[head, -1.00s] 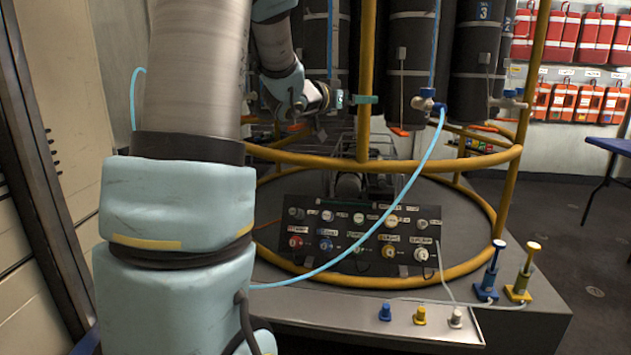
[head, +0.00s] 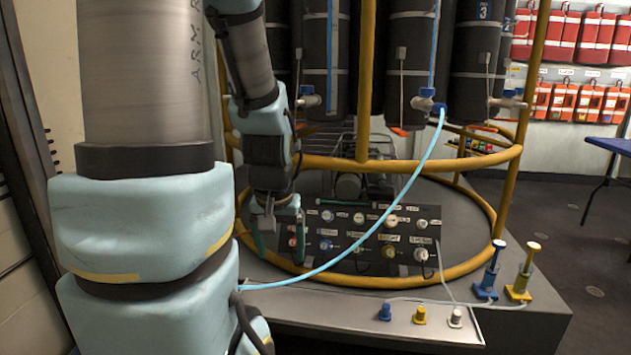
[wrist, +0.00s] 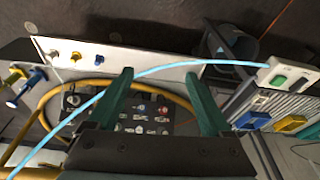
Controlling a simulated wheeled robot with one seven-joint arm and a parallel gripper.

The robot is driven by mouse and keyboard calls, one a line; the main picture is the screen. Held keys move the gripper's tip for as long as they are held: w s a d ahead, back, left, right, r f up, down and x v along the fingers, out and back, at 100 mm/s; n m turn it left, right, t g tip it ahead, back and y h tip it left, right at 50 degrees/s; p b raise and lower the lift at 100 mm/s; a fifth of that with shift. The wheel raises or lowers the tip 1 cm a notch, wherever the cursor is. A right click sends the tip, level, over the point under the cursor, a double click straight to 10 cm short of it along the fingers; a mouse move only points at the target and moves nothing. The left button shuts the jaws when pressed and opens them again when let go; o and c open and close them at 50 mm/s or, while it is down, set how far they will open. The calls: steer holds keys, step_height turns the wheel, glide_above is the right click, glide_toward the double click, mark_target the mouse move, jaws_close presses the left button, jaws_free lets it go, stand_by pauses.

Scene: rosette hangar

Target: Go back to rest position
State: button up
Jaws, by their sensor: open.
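My gripper (head: 279,250) points down in front of the left end of the dark valve panel (head: 372,268). Its two green fingers are apart, with nothing seen held between them. In the wrist view my gripper (wrist: 159,75) is open, with the panel's knobs (wrist: 140,122) and a light blue hose (wrist: 170,66) seen beyond and between the fingers. I cannot tell how far the hose is from the fingers.
A yellow ring rail (head: 440,160) surrounds the dark tanks (head: 410,60) and the panel. Blue and yellow plungers (head: 490,270) (head: 524,270) stand at the plinth's right edge. A blue table (head: 610,146) is far right.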

steer(key=s+r+g+p, duration=0.1)
steer(key=s+r+p, duration=0.2)
steer(key=r+p, duration=1.3)
steer(key=shift+p, duration=0.4)
